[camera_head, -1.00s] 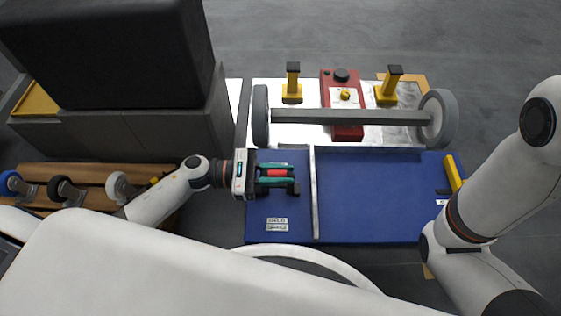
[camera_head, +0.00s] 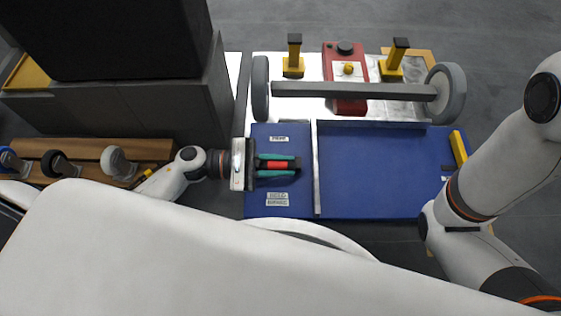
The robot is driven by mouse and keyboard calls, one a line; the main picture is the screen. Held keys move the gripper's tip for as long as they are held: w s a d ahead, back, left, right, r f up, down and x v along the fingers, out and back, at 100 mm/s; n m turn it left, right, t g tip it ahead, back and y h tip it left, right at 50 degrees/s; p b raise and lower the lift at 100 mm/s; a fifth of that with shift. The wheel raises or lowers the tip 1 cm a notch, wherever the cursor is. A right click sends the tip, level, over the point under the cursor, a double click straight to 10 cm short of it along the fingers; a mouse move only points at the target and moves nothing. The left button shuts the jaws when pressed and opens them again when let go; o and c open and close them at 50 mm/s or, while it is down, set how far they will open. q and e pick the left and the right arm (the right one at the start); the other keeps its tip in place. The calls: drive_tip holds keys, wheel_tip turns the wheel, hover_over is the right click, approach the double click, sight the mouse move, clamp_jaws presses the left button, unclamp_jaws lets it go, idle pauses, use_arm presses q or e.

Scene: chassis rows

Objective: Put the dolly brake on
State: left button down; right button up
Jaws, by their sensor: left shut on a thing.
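My left gripper (camera_head: 292,165) has green fingers and is shut on a small red piece (camera_head: 277,166). A dark part shows around the fingertips. Whether the red piece is loose or fixed to something below cannot be told. The gripper is over the left section of a blue panel (camera_head: 370,175), between two white labels. A yellow bar (camera_head: 458,147) stands at the panel's right edge; which part is the dolly brake cannot be told. My right arm comes in at the right, with its gripper out of view.
Behind the panel, a grey axle (camera_head: 380,91) with wheels (camera_head: 446,93) lies across a silver surface. A red box (camera_head: 346,107) and two yellow stands (camera_head: 293,66) are there.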

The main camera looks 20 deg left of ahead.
use_arm(q)
drive_tip(key=shift+f, duration=0.1)
drive_tip(key=c, duration=1.3)
unclamp_jaws()
drive_tip(key=p+v, duration=0.4)
drive_tip(key=v, duration=0.8)
drive_tip(key=shift+p, duration=0.4)
